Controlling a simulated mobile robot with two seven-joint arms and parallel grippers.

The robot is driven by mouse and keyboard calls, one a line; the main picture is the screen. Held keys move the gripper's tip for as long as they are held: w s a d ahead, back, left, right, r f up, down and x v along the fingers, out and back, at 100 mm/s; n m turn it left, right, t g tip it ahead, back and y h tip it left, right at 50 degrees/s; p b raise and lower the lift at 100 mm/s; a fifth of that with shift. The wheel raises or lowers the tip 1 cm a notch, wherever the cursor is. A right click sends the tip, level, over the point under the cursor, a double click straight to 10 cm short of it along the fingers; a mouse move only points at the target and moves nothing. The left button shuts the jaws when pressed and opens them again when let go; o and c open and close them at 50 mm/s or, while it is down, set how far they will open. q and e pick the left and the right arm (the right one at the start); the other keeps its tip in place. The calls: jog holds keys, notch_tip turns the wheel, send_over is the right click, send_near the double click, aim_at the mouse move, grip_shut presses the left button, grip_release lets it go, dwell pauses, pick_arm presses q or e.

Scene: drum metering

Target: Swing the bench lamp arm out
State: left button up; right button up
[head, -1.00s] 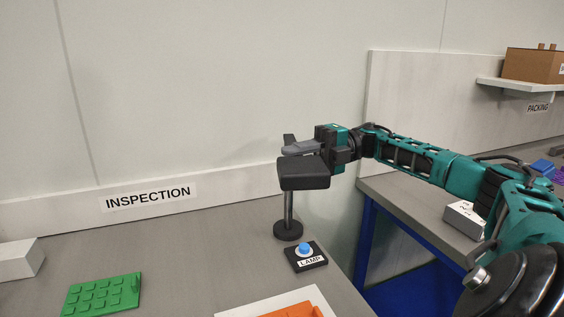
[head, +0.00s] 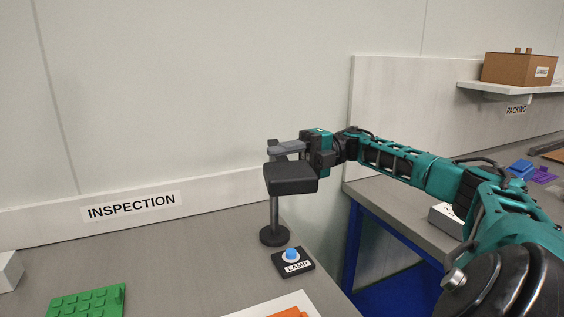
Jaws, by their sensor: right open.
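The bench lamp has a black boxy head (head: 291,178) on an upright grey post (head: 275,214) with a round black base (head: 274,236). It stands near the right edge of the inspection bench. My right gripper (head: 284,149) is open, just above and behind the lamp head, its grey and dark fingers pointing left. The head partly covers the lower finger area, so I cannot tell whether the fingers touch the lamp or its arm. A black switch box (head: 293,263) marked LAMP, with a blue button (head: 291,254), sits in front of the base. My left gripper is out of view.
The inspection bench (head: 180,265) holds a green studded tray (head: 88,301), a white block (head: 8,270) at left and an orange item (head: 288,313) at the front. A gap separates it from the packing bench (head: 385,205) at right. A shelf carries a cardboard box (head: 518,69).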

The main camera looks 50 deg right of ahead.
jog(key=v, duration=0.7)
jog(key=shift+d+b, duration=0.25)
jog(key=shift+b, duration=0.05)
jog(key=shift+s, duration=0.15)
dwell(0.4)
